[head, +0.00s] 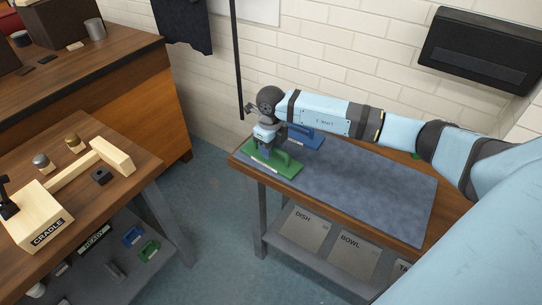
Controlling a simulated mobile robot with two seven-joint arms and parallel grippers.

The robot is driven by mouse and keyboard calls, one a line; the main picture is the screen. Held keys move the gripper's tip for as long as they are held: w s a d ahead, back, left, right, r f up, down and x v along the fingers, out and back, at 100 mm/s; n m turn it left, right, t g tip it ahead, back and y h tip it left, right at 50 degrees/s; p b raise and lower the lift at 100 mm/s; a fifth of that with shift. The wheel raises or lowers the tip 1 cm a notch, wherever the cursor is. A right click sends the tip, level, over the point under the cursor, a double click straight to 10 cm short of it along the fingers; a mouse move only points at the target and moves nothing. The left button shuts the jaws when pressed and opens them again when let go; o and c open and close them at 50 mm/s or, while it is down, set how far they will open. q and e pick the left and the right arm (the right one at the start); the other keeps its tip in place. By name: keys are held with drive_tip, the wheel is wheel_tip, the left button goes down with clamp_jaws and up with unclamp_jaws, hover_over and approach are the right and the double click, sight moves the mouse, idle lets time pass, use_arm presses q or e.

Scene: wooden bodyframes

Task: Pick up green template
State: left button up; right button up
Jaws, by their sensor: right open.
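The green template (287,170) is a flat green plate with a raised handle. It lies at the left end of the grey mat (370,190) on the table. My right gripper (266,144) points down at the template, right at or just above its far part. It is open. I cannot tell whether its fingers are around the handle or only near it. The gripper hides part of the template. My left gripper is not in view.
A blue template (312,137) lies just behind the green one, near my right wrist. A small green thing (415,155) shows behind my right arm. The middle of the mat is clear. A wooden cradle (45,222) stands on the left bench, with bins labelled DISH (300,234) and BOWL (352,258) below the table.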

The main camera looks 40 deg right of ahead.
clamp_jaws()
idle(0.4)
